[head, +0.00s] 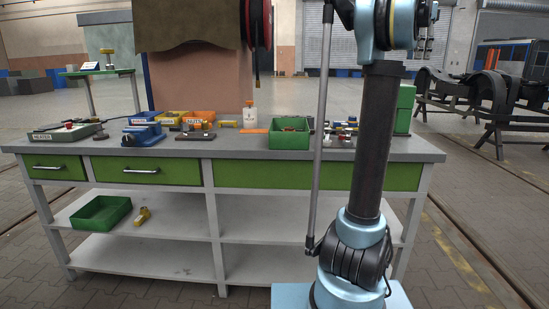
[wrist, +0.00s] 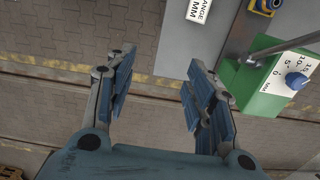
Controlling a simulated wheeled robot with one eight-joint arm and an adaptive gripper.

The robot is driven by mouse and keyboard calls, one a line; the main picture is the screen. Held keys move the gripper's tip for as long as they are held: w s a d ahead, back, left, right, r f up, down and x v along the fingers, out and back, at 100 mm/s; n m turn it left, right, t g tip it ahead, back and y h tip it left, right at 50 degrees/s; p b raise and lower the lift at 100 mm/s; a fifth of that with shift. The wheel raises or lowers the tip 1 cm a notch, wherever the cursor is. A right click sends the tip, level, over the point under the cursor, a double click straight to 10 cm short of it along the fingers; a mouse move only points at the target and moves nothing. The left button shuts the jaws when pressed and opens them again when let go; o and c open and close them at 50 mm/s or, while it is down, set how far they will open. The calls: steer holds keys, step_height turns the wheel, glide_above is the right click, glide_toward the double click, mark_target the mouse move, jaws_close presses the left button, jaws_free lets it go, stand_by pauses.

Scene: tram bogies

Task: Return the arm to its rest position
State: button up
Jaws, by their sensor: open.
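My gripper (wrist: 157,82) shows in the wrist view with its two blue-grey fingers spread apart and nothing between them. Below and beyond it lie the paved floor and a yellow line.
The workbench (head: 225,147) carries a green bin (head: 290,139), a blue vise (head: 143,135) and small parts. A green device with a dial (wrist: 275,85) is right of my gripper. A green tray (head: 100,213) lies on the shelf. Bogie frames (head: 480,95) stand at the right.

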steer(key=s+a+f+n+t, duration=0.1)
steer(key=s+a+f+n, duration=0.35)
steer(key=a+f, duration=0.55)
steer(key=s+a+f+n, duration=0.4)
steer(key=a+f+n, duration=0.1)
steer(key=a+f, duration=0.45)
steer(key=s+a+f+n, duration=0.3)
steer(key=s+f, duration=0.2)
steer(key=f, duration=0.5)
steer(key=s+a+f+n, duration=0.3)
steer(key=s+f, duration=0.3)
steer(key=f, duration=0.5)
steer(key=s+a+f+n+t, duration=0.1)
steer(key=s+a+f+n, duration=0.2)
steer(key=s+f, duration=0.3)
step_height(320, 180, down, 5)
steer(key=shift+a+r+n, duration=0.15)
steer(key=shift+a+n, duration=0.2)
steer(key=shift+a, duration=0.5)
steer(key=shift+w+f, duration=0.2)
steer(key=shift+w, duration=0.25)
steer(key=shift+c, duration=0.5)
